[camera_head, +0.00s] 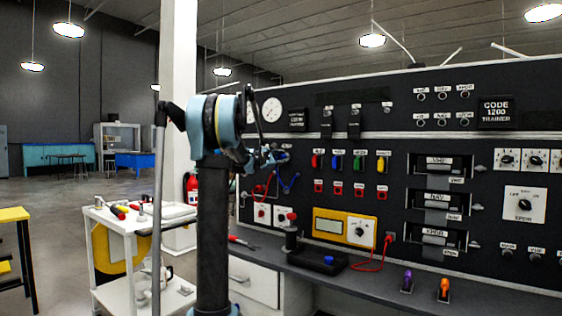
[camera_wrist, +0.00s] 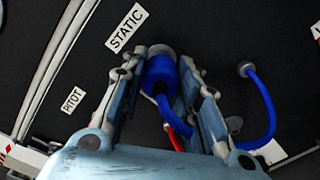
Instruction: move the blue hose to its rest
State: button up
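The blue hose (camera_wrist: 263,105) is on the black trainer panel in the wrist view. One thick blue end sits at a round grey fitting (camera_wrist: 160,50) beside the STATIC label (camera_wrist: 127,27). The hose also arcs at right from a second grey fitting (camera_wrist: 245,69). Its lower part is hidden behind my gripper. My gripper (camera_wrist: 162,74) has its fingers closely on both sides of the thick blue end and looks shut on it. In the head view my gripper (camera_head: 270,158) is at the panel's left part, just above the blue hose (camera_head: 289,184).
A red hose (camera_head: 264,188) hangs left of the blue one. A grey bench ledge (camera_head: 455,278) runs below the panel, with a black tray (camera_head: 318,259) and purple and orange connectors. A white cart (camera_head: 125,218) with tools stands left. Open floor lies farther left.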

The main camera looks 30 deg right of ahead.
aim_at(279, 158)
grip_shut()
jog(key=shift+s+a, duration=0.25)
jog(key=shift+a, duration=0.4)
jog(key=shift+v, duration=1.45)
notch_tip(279, 158, down, 18)
jog(key=s+a, duration=0.1)
jog(key=a, duration=0.2)
jog(key=shift+r+x, duration=0.2)
jog(key=shift+x, duration=2.3)
